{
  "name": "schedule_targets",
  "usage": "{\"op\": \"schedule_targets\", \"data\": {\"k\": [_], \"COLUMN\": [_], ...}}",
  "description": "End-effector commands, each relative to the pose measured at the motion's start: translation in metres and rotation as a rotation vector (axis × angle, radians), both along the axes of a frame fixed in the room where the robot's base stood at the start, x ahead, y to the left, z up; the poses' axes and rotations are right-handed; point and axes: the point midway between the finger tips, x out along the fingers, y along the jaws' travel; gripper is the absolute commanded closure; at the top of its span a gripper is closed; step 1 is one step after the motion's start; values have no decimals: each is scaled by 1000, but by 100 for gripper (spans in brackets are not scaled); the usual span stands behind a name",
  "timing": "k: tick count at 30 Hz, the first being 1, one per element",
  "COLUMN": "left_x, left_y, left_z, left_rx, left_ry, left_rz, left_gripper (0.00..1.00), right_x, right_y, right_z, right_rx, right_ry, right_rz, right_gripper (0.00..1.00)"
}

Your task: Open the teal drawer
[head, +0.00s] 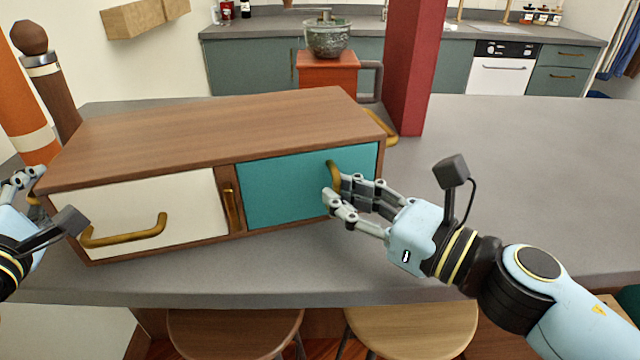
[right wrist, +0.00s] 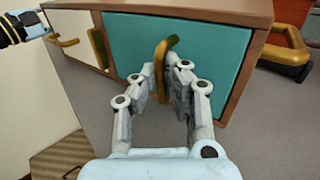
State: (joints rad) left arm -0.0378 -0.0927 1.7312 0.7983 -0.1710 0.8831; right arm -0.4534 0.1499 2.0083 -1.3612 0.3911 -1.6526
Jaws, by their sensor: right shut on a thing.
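The teal drawer (head: 285,188) is the right front of a wooden cabinet (head: 220,130) on the grey counter. It looks closed, its face level with the cabinet front. Its brass handle (head: 334,174) is upright near the right edge of the drawer face. My right gripper (head: 333,190) is shut on this handle, with its fingers on both sides; in the right wrist view the handle (right wrist: 162,62) stands between the fingertips. The fingers hide its lower part. My left gripper (head: 28,180) is at the left edge, beside the cabinet's left end; its jaw state is unclear.
A white drawer (head: 150,212) with a horizontal brass handle is at the cabinet's left, and a narrow brown panel (head: 230,200) with a brass handle lies between. A red post (head: 412,70) stands behind. Two stools (head: 410,325) are below the counter front. The counter right is clear.

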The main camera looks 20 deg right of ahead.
Motion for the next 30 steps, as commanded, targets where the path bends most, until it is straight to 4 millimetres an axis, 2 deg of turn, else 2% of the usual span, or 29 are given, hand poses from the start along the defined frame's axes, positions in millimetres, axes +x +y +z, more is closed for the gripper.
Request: {"op": "schedule_targets", "data": {"k": [1, 5, 30], "left_x": [-3, -3, -3], "left_y": [-1, -1, -1], "left_z": [-12, -12, -12], "left_rx": [5, 5, 5], "left_ry": [22, 22, 22], "left_rz": [-5, -4, -4], "left_gripper": [100, 100, 100], "right_x": [0, -4, -63], "right_y": [0, 0, 8], "right_z": [-1, -1, -1], "right_rx": [0, 0, 1], "right_ry": [0, 1, 3], "right_rz": [-1, -1, -2], "right_gripper": [100, 100, 100]}}
